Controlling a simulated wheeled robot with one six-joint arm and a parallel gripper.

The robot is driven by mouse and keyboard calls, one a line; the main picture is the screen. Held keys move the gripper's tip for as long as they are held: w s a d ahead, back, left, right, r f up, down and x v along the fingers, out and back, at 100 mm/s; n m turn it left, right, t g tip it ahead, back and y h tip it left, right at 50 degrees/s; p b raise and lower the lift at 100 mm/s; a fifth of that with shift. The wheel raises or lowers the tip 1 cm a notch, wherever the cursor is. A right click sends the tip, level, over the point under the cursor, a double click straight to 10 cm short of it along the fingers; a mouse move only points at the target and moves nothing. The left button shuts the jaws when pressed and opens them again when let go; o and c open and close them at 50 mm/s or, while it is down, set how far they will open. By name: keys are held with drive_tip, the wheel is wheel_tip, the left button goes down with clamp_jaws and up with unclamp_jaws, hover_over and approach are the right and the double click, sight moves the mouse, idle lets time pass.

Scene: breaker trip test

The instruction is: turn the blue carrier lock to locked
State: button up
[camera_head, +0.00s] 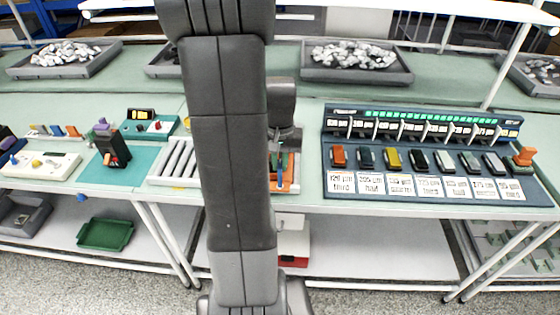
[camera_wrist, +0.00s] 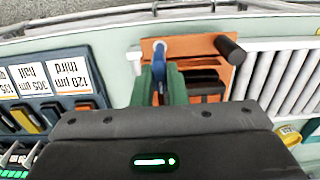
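The blue carrier lock (camera_wrist: 158,50) is a small upright blue lever with a rounded pale-blue top, on an orange carrier plate (camera_wrist: 190,45). My gripper (camera_wrist: 160,82) has green fingers, one on each side of the blue lever. The gaps beside the lever look very narrow, and I cannot tell whether the fingers touch it. In the head view my gripper (camera_head: 281,178) is over the orange carrier (camera_head: 290,160), partly hidden by my arm. The lower part of the lock is hidden between the fingers.
A black cylindrical handle (camera_wrist: 229,49) sticks up at the carrier's right in the wrist view. A white slatted rack (camera_wrist: 285,75) is beside it. A breaker panel (camera_head: 425,150) with coloured switches and labels stands to the carrier's right in the head view. Stone-filled trays (camera_head: 357,74) are behind.

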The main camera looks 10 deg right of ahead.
clamp_jaws()
drive_tip(key=m, duration=0.4)
drive_tip(key=shift+m+b, duration=0.4)
drive_tip(key=m, duration=0.4)
drive_tip(key=shift+m, duration=0.3)
drive_tip(key=m+b, duration=0.1)
drive_tip(key=m, duration=0.3)
drive_tip(key=shift+m, duration=2.2)
drive_tip(key=o, duration=0.7)
unclamp_jaws()
